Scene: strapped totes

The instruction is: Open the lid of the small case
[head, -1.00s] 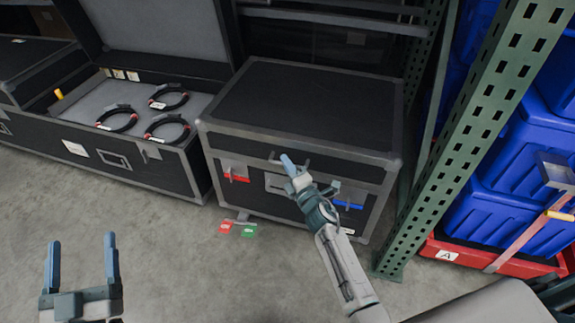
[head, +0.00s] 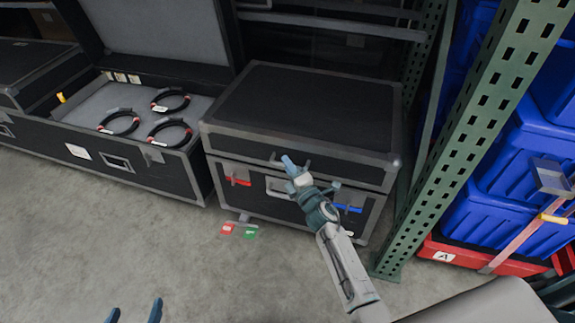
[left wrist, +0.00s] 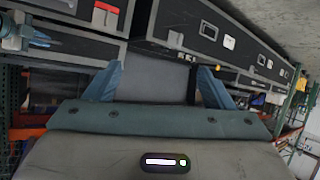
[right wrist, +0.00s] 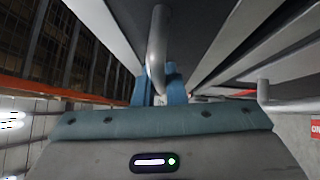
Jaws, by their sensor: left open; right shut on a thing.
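The small case (head: 305,105) is black with grey metal edges and stands right of centre in the head view. Its lid looks down on the base; I cannot tell if there is a slight gap at the front seam. A red latch (head: 237,181) and a blue latch (head: 348,208) are on its front. My right gripper (head: 290,162) is shut on the bar handle at the lid's front edge. The right wrist view shows this metal bar handle (right wrist: 157,45) at the fingers. My left gripper (head: 134,312) is open and empty, low over the floor, and only its fingertips show.
A larger open case (head: 130,165) with several coiled cables stands at the left. A green rack post (head: 440,150) is close on the right, with blue totes (head: 520,155) behind it.

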